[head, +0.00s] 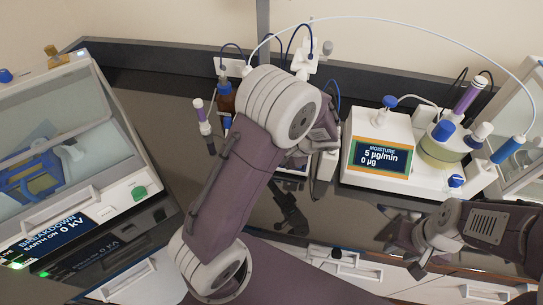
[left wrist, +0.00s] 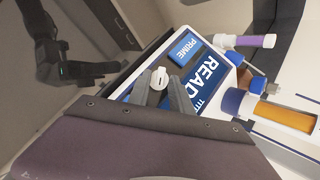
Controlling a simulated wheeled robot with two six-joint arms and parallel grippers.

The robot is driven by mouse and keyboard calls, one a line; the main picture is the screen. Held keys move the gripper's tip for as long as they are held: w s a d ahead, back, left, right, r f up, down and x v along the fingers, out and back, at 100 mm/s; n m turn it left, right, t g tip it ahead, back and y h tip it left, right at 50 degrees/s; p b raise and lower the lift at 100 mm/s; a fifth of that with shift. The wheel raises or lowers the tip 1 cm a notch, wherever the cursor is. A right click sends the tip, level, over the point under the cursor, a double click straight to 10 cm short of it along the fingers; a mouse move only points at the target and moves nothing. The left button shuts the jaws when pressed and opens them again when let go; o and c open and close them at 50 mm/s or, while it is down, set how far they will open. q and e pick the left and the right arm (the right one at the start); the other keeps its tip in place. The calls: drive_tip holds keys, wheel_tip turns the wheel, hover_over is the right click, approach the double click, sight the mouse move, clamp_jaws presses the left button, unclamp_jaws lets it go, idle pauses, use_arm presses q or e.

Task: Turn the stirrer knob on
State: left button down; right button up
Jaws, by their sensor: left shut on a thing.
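A small white knob (left wrist: 159,77) stands on the front of a white device with a blue screen (left wrist: 204,70) reading "READ…" and "PRIME" in the left wrist view. I take it for the stirrer knob. My left gripper (left wrist: 163,92) has its two grey fingers on either side of the knob, closed on it. In the head view my left arm hides this device and most of the left gripper. My right gripper (head: 402,254) is at the lower right in the head view, fingers apart and empty, over the bench's front edge.
A moisture meter (head: 378,156) with a vessel and blue caps stands right of my left arm. A breakdown tester (head: 75,185) stands at the left.

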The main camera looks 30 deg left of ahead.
idle(0.4)
use_arm(q)
drive_tip(key=c, duration=1.2)
unclamp_jaws()
drive_tip(key=v, duration=0.9)
drive_tip(key=shift+a, duration=0.1)
